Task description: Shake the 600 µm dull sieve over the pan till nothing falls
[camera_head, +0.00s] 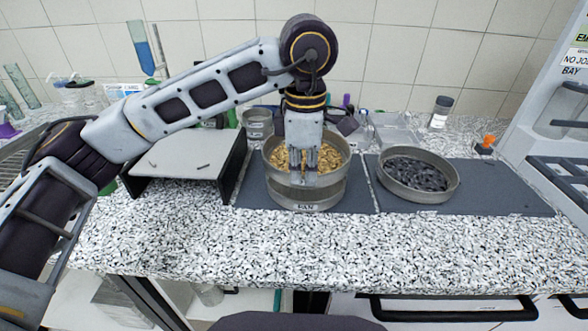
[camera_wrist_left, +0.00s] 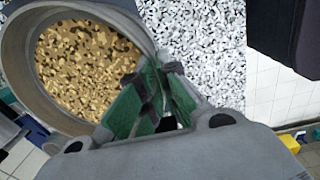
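A dull grey round sieve (camera_head: 268,160) holding golden-brown grains (camera_head: 326,154) is above the pan (camera_head: 306,206), whose front reads "PAN". The sieve hides most of the pan's inside. My left gripper (camera_head: 309,178) points down at the sieve's front wall and is shut on its rim. In the left wrist view, the green-padded fingers (camera_wrist_left: 153,82) close at the rim of the sieve (camera_wrist_left: 24,68), beside the grains (camera_wrist_left: 88,65). No size marking on the sieve is readable. My right gripper is not in view.
A second round sieve (camera_head: 447,190) with dark grains rests on the dark mat (camera_head: 510,200) at right. A raised grey platform (camera_head: 185,160) stands at left. A lidded jar (camera_head: 441,111) and an orange-topped item (camera_head: 486,144) are behind. The front speckled counter (camera_head: 300,245) is clear.

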